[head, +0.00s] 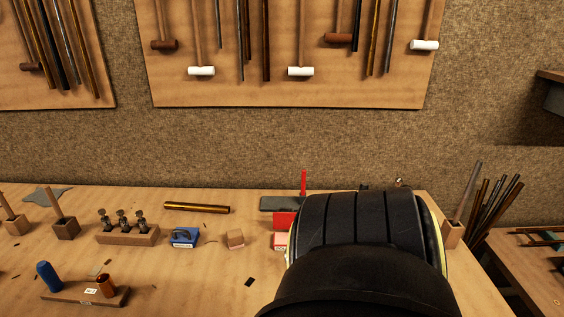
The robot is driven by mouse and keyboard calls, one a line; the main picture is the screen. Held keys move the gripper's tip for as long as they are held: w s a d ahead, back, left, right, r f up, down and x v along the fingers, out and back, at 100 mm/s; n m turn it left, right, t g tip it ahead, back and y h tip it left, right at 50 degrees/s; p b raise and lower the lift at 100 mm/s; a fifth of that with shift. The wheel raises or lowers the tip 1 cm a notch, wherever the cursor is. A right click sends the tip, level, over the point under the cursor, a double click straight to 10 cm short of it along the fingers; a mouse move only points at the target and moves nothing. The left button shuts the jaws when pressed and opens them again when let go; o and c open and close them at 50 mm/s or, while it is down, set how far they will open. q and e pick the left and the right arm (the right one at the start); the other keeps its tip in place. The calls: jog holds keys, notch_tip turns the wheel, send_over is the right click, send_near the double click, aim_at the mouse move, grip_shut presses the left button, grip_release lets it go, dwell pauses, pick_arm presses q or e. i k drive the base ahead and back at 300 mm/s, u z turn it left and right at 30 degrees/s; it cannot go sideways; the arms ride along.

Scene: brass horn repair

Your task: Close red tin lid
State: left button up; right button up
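A small red tin (281,240) is on the workbench, just right of centre in the head view. Only its left part shows, with a pale patch on its front. A red panel (285,219), which looks like its raised lid, stands up behind it. The right side of tin and panel is hidden by a large black arm part, which looks like mine. Neither my left nor my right gripper shows. Whether a gripper touches the tin is hidden.
Behind the tin lie a dark flat block (278,204) and an upright red piece (303,182). Left are a small wooden block (236,239), a blue box (184,237), a brass tube (197,208) and a wooden tool holder (127,236). The bench front between them is mostly clear.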

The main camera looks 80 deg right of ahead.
aim_at(281, 220)
jog(key=z, duration=1.85)
